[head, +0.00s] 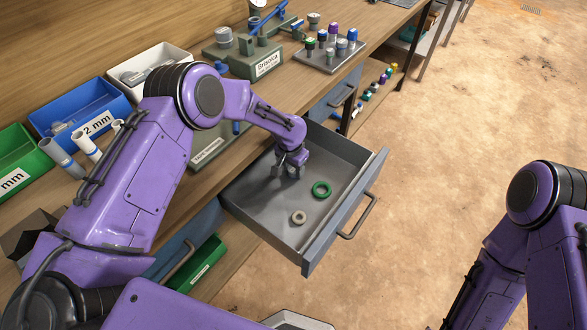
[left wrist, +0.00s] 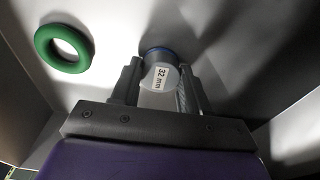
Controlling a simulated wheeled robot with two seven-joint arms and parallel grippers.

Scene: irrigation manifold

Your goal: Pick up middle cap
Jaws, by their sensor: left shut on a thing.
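My left gripper (head: 286,171) reaches down into the open grey drawer (head: 258,214), near its back. In the left wrist view its two fingers are shut on a short grey cylindrical cap (left wrist: 160,73) with a blue edge and a white "32 mm" label. The cap sits between the fingers; in the head view it is mostly hidden by the gripper. I cannot tell whether it touches the drawer floor. My right gripper is not in view; only the right arm shows at the right edge.
A green ring (head: 321,189) and a small beige ring (head: 298,217) lie on the drawer floor. The green ring shows in the left wrist view (left wrist: 41,42). On the bench stand a blue bin (head: 84,101), a white bin (head: 172,51) and a tray of coloured caps (head: 326,61).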

